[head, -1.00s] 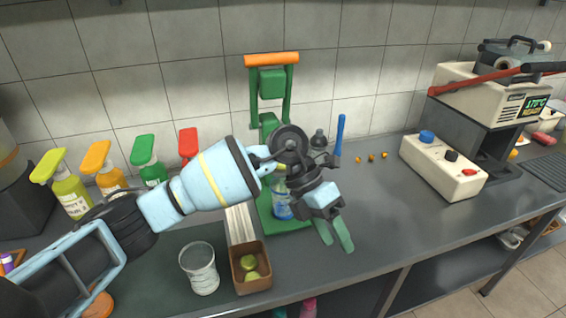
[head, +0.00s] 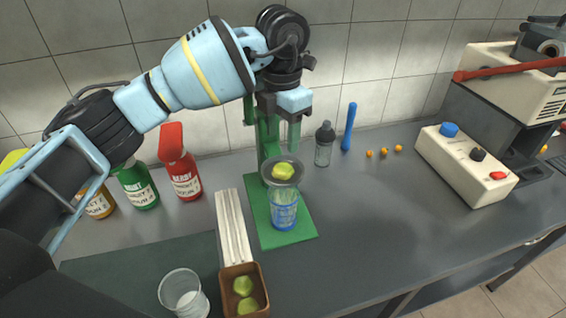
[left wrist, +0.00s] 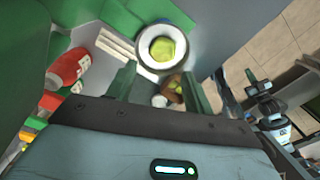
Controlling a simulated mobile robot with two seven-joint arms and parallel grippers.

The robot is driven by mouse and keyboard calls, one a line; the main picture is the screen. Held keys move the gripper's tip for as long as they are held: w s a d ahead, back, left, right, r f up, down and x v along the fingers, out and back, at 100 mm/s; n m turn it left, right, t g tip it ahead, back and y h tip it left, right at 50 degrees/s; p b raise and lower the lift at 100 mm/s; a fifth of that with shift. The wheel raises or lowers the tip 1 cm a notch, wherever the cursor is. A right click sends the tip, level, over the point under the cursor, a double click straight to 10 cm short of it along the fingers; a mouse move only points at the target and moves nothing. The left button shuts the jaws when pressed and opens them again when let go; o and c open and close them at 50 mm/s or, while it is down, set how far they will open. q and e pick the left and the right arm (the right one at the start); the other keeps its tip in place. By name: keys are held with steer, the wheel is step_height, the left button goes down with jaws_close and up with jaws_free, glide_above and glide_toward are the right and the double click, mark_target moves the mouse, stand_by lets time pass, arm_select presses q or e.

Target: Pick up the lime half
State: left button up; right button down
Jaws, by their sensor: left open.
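A yellow-green lime half (head: 284,171) sits in the round grey cup of the green press, above a clear measuring cup (head: 284,210). In the left wrist view this lime half (left wrist: 162,48) lies inside the pale ring of the cup. Two more lime pieces (head: 243,286) lie in a small brown box (head: 228,272) at the front. My left gripper (head: 272,128) is open and empty, above the lime half in the press. In the left wrist view its fingers (left wrist: 160,72) point toward the cup, one on each side, apart from the lime. My right gripper appears small at the right (left wrist: 264,92), its jaws unclear.
Syrup bottles, one red (head: 180,165), stand at the left. A dark shaker (head: 325,143), a blue stick (head: 349,127) and small orange pieces (head: 384,152) are behind. A glass (head: 184,296) stands at the front.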

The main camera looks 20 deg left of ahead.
mark_target(283, 164)
arm_select(q)
steer(key=shift+s+f, duration=0.25)
steer(key=shift+f, duration=0.25)
steer(key=shift+w+f, duration=0.15)
steer(key=shift+f, duration=0.7)
steer(key=shift+d+f+p, duration=0.1)
steer(key=shift+f+p, duration=0.2)
steer(key=shift+f, duration=2.25)
steer(key=c, duration=0.8)
steer(key=shift+r, duration=0.1)
